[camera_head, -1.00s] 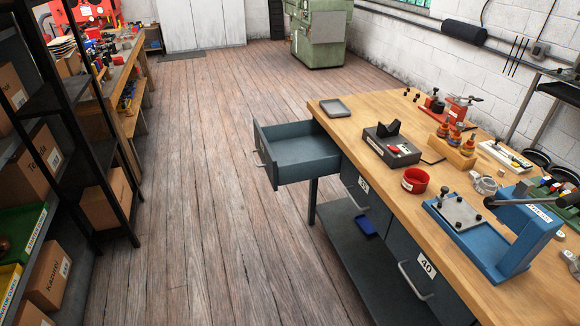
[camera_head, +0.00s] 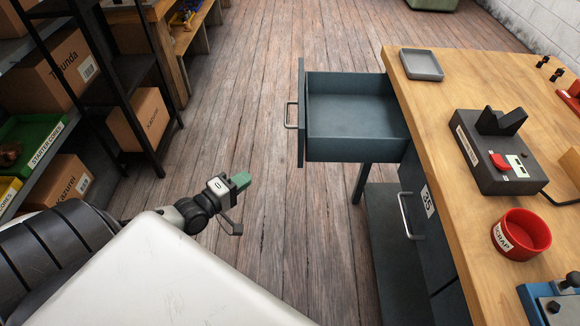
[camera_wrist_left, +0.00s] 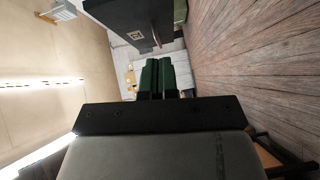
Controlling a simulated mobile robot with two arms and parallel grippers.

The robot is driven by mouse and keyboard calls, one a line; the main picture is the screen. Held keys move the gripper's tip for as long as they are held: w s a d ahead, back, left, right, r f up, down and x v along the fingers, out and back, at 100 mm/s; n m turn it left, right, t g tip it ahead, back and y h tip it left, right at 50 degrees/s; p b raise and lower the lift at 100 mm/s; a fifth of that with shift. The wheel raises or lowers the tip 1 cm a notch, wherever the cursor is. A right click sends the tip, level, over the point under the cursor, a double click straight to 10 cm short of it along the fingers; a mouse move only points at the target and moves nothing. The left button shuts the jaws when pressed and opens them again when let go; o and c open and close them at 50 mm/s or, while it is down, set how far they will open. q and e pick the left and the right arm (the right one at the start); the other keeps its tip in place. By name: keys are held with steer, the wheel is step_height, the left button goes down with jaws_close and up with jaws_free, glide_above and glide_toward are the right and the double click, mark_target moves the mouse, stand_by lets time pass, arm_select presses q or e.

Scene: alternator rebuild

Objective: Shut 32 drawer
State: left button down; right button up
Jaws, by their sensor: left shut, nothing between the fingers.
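The open drawer (camera_head: 355,148) is dark blue-grey and sticks out to the left from under the wooden workbench. It looks empty, and a metal bar handle (camera_head: 290,115) is on its front. In the left wrist view a dark drawer front (camera_wrist_left: 128,22) with a small label and a handle shows at the top; the label is too small to read. My left gripper (camera_head: 240,180) has green fingers, is shut and empty, and is low and left of the drawer, apart from it. Its fingers also show in the wrist view (camera_wrist_left: 164,75). My right gripper is not in view.
The workbench (camera_head: 450,235) holds a grey tray (camera_head: 421,65), a black device (camera_head: 495,165) and a red scrap bowl (camera_head: 522,232). A closed drawer with a handle (camera_head: 408,215) is below. Shelves (camera_head: 125,75) with boxes stand left. The floor between is clear.

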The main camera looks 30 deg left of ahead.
arm_select(q)
steer(key=w+d+r+n, duration=0.1)
steer(key=w+d, duration=0.5)
steer(key=w, duration=0.6)
steer(key=shift+d+r+t, duration=0.2)
steer(key=shift+r+t, duration=0.2)
steer(key=shift+r, duration=0.2)
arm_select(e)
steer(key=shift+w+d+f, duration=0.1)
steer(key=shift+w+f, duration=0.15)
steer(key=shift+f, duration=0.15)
arm_select(q)
steer(key=shift+w, duration=0.15)
